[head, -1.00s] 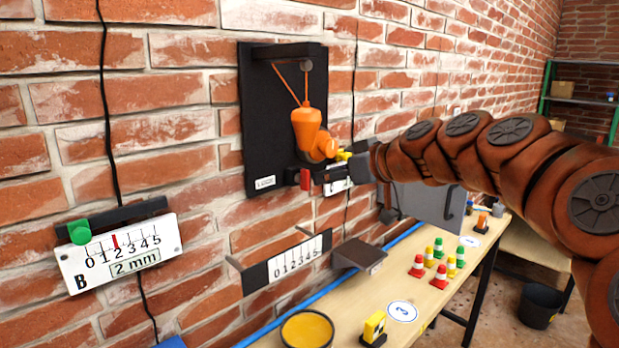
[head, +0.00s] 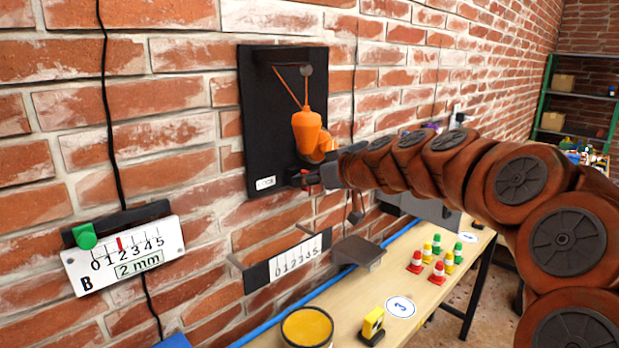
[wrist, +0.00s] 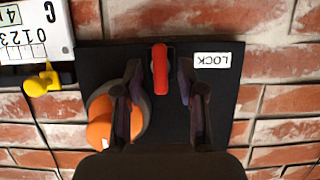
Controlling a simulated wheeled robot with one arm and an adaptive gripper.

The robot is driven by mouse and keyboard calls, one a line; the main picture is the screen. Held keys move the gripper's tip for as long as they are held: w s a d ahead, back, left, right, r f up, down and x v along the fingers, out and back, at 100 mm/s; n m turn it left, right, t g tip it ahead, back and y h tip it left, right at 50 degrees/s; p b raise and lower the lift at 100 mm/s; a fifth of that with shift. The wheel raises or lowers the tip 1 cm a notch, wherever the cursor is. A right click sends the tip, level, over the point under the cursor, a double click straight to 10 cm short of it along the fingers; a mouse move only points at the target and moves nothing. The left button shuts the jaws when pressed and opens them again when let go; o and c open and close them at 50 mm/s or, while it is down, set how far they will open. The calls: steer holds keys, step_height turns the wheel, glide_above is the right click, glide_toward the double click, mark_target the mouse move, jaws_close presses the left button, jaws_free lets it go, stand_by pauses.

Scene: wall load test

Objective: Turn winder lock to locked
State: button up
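The winder lock is a red lever (wrist: 160,68) on the black wall board. In the wrist view it points straight up the picture, beside the white LOCK label (wrist: 212,59), which appears upside down. The label also shows in the head view (head: 265,183). My gripper (wrist: 158,88) is open, with one finger on each side of the lever and visible gaps to both. I cannot tell how deep the fingertips reach. In the head view my gripper (head: 325,177) hides most of the lever. The orange winder (wrist: 101,122) is beside and partly behind one finger.
A yellow knob (wrist: 42,80) and gauge C (wrist: 33,28) are beside the board. Gauge B (head: 124,255) hangs left on the brick wall. A wooden bench (head: 372,290) with small cones, a yellow block and a round yellow-topped container runs below. A grey shelf block (head: 357,251) juts out beneath.

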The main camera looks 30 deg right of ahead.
steer(key=shift+c, duration=0.3)
jaws_close()
steer(key=shift+f, duration=0.1)
steer(key=shift+d+f+m+t+y+b, duration=0.2)
steer(key=shift+m+y+b, duration=0.9)
steer(key=shift+m, duration=1.15)
steer(key=shift+d+f+m+t+y+b, duration=0.1)
steer(key=shift+m+t+y+b, duration=0.15)
steer(key=shift+m+y+b, duration=1.05)
steer(key=shift+d+f+m+t+y+b, duration=0.25)
steer(key=shift+m+y, duration=1.15)
steer(key=shift+m, duration=1.75)
steer(key=shift+w+a+r, duration=0.1)
